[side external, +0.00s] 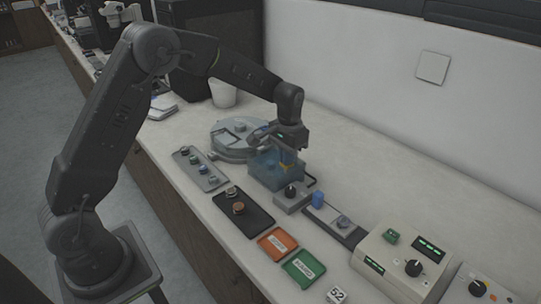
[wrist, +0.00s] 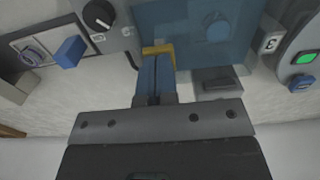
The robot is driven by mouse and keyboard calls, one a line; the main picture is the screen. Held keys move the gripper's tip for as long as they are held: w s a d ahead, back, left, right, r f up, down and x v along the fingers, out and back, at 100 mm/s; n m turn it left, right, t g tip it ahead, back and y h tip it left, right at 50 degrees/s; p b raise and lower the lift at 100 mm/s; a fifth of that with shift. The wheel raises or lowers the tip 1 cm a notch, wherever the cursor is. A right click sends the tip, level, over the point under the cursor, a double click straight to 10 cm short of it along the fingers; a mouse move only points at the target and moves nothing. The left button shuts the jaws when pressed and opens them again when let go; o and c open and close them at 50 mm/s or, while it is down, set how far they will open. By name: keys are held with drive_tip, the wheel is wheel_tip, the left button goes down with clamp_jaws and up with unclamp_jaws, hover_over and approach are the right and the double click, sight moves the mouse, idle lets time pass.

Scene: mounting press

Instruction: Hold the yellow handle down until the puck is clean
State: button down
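A translucent blue tank (side external: 262,178) stands on the bench with a dark knob box at its front right. My gripper (side external: 285,158) is low over its right side, at the yellow handle (side external: 286,167). In the wrist view my gripper (wrist: 156,58) has its two blue fingers together with only a thin line between them. Their tips are at the yellow handle (wrist: 158,49), seemingly touching it; how far down it sits is unclear. A round blue shape, perhaps the puck (wrist: 217,29), shows through the tank in the wrist view. Whether it is clean cannot be told.
A round grey machine (side external: 230,151) is behind left of the tank. A grey tray (side external: 196,156) and black tray (side external: 232,223) hold small pucks. Orange (side external: 278,243) and green (side external: 303,267) trays lie in front. A control box (side external: 380,252) stands right.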

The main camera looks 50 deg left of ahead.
drive_tip(key=shift+r, duration=3.05)
drive_tip(key=shift+r, duration=0.1)
drive_tip(key=shift+r, duration=2.4)
drive_tip(key=s+d+r+t, duration=0.1)
drive_tip(key=s+r, duration=0.5)
drive_tip(key=s, duration=0.1)
drive_tip(key=s+d+t, duration=0.2)
drive_tip(key=s+t, duration=0.2)
drive_tip(key=s, duration=1.8)
drive_tip(key=shift+d+f+t, duration=0.3)
drive_tip(key=shift+d, duration=0.05)
